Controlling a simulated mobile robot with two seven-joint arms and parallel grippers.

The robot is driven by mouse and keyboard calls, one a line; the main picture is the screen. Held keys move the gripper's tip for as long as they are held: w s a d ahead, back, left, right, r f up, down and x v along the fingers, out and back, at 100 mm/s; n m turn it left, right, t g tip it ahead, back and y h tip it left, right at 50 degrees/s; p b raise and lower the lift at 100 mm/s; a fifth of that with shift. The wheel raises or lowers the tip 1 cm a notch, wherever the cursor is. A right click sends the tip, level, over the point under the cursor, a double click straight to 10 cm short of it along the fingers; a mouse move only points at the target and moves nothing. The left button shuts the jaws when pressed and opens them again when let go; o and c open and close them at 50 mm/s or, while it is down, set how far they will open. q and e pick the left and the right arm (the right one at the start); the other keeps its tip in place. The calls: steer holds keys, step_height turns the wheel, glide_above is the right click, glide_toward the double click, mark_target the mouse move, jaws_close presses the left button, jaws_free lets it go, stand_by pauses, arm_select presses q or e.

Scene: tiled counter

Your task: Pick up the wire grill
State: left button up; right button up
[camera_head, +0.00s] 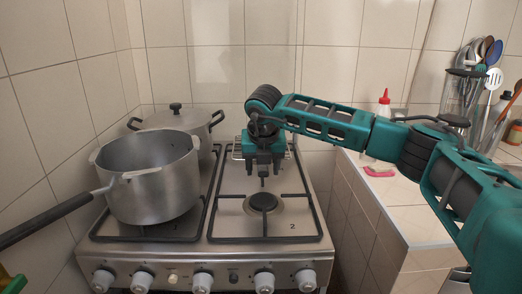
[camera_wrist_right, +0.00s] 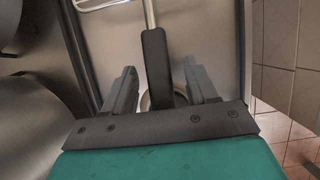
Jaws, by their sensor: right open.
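The wire grill (camera_head: 237,152) lies over the back right burner of the stove, mostly hidden behind my right gripper. In the right wrist view its wire frame (camera_wrist_right: 97,5) shows at the top edge. Its black handle (camera_wrist_right: 156,62) points toward my wrist. My right gripper (camera_head: 263,171) points down over the grill with its jaws open. In the right wrist view the handle lies between the two fingers (camera_wrist_right: 160,75), with gaps visible on both sides. My left gripper is not in view.
A large open pot (camera_head: 155,185) with a long black handle stands at the stove's front left. A lidded pot (camera_head: 177,120) stands behind it. The front right burner (camera_head: 263,202) is clear. A red-capped bottle (camera_head: 383,110) and utensils (camera_head: 484,55) stand on the right tiled counter (camera_head: 400,207).

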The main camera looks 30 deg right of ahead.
steer(key=shift+f, duration=0.25)
steer(key=shift+c, duration=0.3)
steer(key=shift+r, duration=0.1)
jaws_close()
stand_by(0.4)
